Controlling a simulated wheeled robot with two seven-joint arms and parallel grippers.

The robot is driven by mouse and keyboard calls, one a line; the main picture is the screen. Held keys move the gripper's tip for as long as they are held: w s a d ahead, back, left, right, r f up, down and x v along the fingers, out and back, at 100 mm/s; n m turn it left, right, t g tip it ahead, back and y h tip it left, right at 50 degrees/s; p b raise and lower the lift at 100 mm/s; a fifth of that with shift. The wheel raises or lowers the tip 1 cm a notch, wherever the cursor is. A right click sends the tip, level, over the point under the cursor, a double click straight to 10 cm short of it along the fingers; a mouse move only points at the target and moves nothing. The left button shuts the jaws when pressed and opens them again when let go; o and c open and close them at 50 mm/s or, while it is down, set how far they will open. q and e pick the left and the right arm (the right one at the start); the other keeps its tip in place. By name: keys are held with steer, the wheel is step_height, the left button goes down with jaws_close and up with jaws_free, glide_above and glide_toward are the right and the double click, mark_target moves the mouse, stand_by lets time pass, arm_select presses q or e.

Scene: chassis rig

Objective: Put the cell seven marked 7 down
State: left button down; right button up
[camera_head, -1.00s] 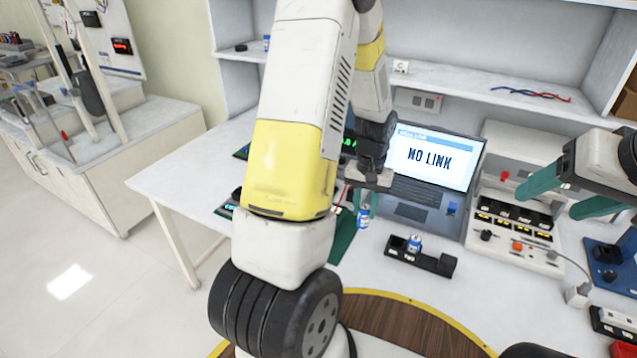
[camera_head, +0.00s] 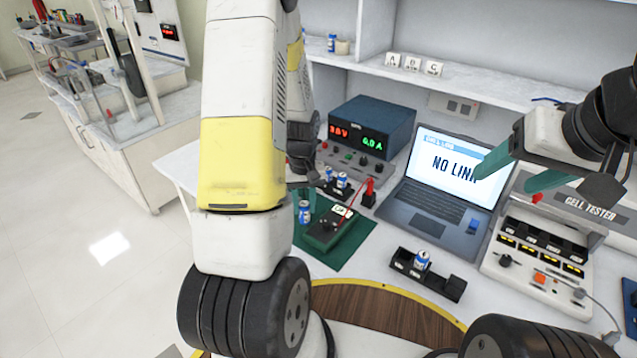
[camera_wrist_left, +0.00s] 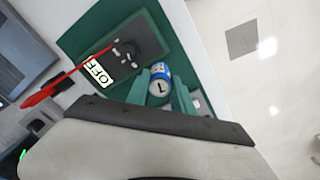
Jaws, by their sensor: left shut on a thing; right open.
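My left gripper (camera_wrist_left: 163,92) is shut on cell seven (camera_wrist_left: 159,84), a blue and white cylinder with a dark 7 on its end. The cell also shows in the head view (camera_head: 304,212), beside my left forearm, which hides most of the gripper. It is over the left part of the green mat (camera_head: 349,259), left of the meter (camera_head: 330,229). I cannot tell whether it touches the mat. My right gripper (camera_head: 502,182) is open and empty, raised in front of the laptop's right side and the cell tester.
A black tray (camera_head: 452,287) holds another cell (camera_head: 421,260). More cells (camera_head: 336,180) stand before the power supply (camera_head: 367,135). The laptop (camera_head: 432,205) reads NO LINK; the cell tester (camera_head: 540,265) is at right.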

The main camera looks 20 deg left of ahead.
arm_select(q)
steer(key=shift+w+a+f, duration=0.35)
steer(key=shift+w+f, duration=0.35)
steer(key=shift+w, duration=0.4)
steer(key=shift+w+a+f, duration=0.4)
steer(key=shift+w+f, duration=0.25)
steer(key=shift+w, duration=0.4)
steer(key=shift+w+a+f, duration=0.35)
steer(key=shift+w+f, duration=0.35)
steer(key=shift+w, duration=0.4)
steer(key=shift+f, duration=0.15)
steer(key=c, duration=1.1)
jaws_free()
